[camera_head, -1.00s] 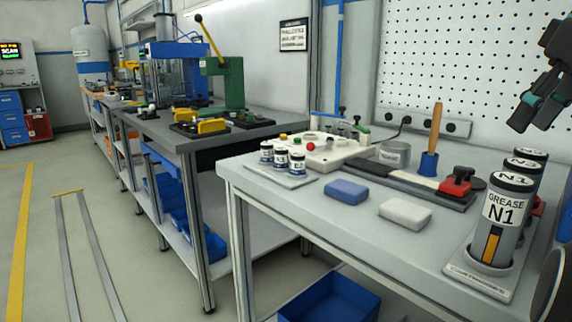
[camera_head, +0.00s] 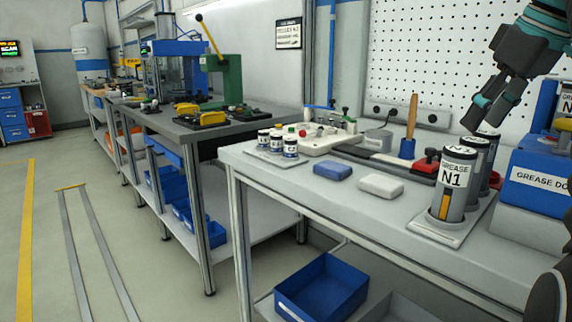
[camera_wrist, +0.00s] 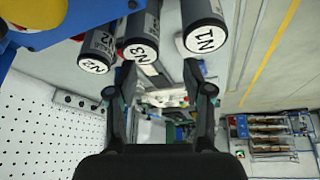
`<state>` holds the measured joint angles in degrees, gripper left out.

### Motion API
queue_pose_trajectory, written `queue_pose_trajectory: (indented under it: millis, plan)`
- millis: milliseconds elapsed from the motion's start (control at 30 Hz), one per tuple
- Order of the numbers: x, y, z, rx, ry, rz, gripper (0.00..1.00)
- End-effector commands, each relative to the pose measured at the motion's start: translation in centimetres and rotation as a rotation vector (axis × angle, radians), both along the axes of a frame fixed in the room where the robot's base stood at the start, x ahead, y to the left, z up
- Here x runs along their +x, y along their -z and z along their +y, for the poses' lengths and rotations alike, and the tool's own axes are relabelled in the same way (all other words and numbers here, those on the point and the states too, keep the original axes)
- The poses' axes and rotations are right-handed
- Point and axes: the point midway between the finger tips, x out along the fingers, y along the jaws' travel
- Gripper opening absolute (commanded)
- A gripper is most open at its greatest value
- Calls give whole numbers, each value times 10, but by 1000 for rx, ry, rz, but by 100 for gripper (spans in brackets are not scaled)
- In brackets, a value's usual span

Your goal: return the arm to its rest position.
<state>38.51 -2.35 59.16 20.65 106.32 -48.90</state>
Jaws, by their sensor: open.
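My gripper (camera_head: 484,104) hangs in the air at the upper right of the head view, above the grease cartridges and in front of the pegboard. In the wrist view my gripper (camera_wrist: 162,88) shows two fingers spread apart with nothing held between them. A grey cartridge labelled GREASE N1 (camera_head: 455,180) stands upright in a pale holder on the bench, with more cartridges behind it. The wrist view shows cartridge ends marked N1 (camera_wrist: 204,39), N3 (camera_wrist: 141,51) and N2 (camera_wrist: 93,64) beyond the fingertips.
A blue GREASE DO... box (camera_head: 541,185) stands right of the cartridges. The bench (camera_head: 300,180) also carries a blue block (camera_head: 332,171), a white block (camera_head: 380,186), small jars (camera_head: 277,143) and a wooden-handled tool (camera_head: 409,130). Blue bins (camera_head: 320,287) sit below. The floor at left is clear.

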Motion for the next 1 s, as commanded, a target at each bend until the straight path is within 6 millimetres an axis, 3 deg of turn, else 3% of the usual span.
queue_pose_trajectory:
  millis: [267,433,700,1000]
  plan:
    - [21,24,54,-4,-29,-41,51]
    - [27,59,106,2,-29,-73,51]
    - [12,131,184,16,-39,-136,51]
    - [-9,182,224,32,-60,-178,51]
